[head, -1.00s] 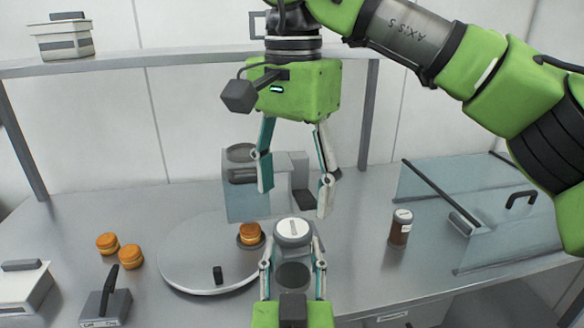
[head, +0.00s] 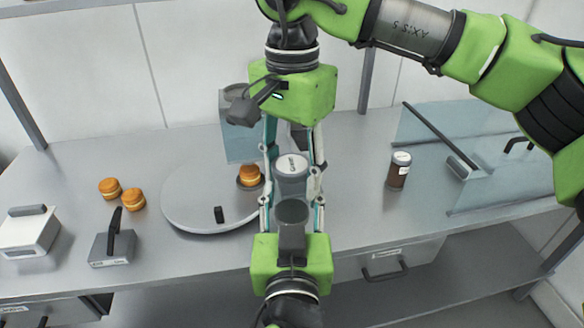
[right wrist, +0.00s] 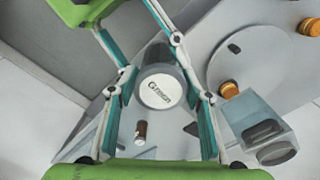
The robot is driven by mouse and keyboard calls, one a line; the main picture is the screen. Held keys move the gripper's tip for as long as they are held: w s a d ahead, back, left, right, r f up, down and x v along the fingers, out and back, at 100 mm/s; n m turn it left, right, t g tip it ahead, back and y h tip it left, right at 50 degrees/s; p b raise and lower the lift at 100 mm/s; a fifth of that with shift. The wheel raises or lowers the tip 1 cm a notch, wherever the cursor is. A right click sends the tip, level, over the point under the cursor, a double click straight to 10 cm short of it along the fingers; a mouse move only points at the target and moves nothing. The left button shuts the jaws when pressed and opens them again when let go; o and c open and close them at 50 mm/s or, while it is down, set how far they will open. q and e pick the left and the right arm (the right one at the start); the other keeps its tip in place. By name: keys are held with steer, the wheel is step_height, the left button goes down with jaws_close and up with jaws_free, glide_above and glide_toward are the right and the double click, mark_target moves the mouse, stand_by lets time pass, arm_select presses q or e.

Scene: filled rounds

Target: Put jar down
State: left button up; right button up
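The jar (head: 291,184) has a white, labelled lid and a grey body. It is upright in the middle of the head view, between the fingers of both grippers; its lid faces the camera in the right wrist view (right wrist: 160,88). My right gripper (head: 293,165) points down from above, with its fingers drawn in against the jar's sides. My left gripper (head: 292,192) comes from the bottom of the head view, with its fingers also closed around the jar. The fingertips overlap, and the jar's lower part is hidden.
A round grey board (head: 190,212) with a bun on a dark dish lies left of the grippers, near more buns (head: 132,200). A grey appliance (head: 238,125) stands behind. A brown jar (head: 398,172) and a glass panel (head: 425,130) are right. Counter between them is clear.

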steer(key=c, duration=0.6)
arm_select(q)
steer(key=o, duration=1.3)
arm_select(e)
steer(key=shift+c, duration=0.8)
